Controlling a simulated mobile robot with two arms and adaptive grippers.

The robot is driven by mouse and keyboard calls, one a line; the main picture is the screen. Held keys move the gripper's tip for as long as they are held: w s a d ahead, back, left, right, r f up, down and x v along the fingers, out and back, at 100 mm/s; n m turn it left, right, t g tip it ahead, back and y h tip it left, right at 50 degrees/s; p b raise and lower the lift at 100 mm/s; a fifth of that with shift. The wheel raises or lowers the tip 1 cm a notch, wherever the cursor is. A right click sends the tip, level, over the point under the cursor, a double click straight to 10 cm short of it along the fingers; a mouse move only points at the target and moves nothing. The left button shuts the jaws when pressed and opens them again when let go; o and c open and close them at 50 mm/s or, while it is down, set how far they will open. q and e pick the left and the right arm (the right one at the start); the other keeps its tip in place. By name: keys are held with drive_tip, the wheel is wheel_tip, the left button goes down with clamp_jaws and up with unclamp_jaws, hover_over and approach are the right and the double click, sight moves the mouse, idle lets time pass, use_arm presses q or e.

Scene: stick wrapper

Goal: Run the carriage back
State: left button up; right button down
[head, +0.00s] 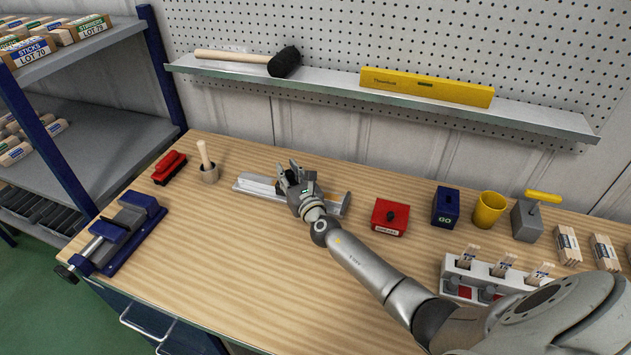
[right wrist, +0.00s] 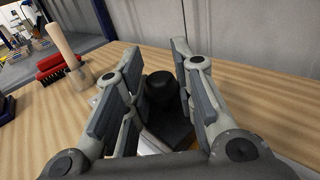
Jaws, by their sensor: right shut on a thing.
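A pale metal rail (head: 256,184) lies along the back middle of the bench, with its right end (head: 338,204) showing past my gripper. My right gripper (head: 293,178) is over the middle of the rail. In the right wrist view, its fingers stand on both sides of a black knob (right wrist: 160,84) on a dark carriage block (right wrist: 172,122), and they are shut on it. In the head view my gripper hides most of the carriage. My left gripper is in neither view.
To the right are a red box (head: 390,217), a blue box (head: 446,207) and a yellow cup (head: 488,210).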

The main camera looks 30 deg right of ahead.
drive_tip(key=w+a+b, duration=0.1)
drive_tip(key=w+a, duration=0.1)
drive_tip(key=w, duration=0.1)
drive_tip(key=w+a+b, duration=0.1)
drive_tip(key=w+a, duration=0.2)
drive_tip(key=w+a+b, duration=0.2)
drive_tip(key=w+a, duration=0.1)
drive_tip(key=shift+w, duration=0.1)
drive_tip(key=c, duration=1.2)
unclamp_jaws()
drive_tip(key=shift+d, duration=0.1)
drive_tip(key=shift+s+f, duration=0.1)
drive_tip(key=shift+s, duration=0.55)
drive_tip(key=s, duration=0.7)
drive_tip(key=s+a, duration=0.1)
drive_tip(key=s, duration=0.2)
drive_tip(key=shift+s, duration=0.35)
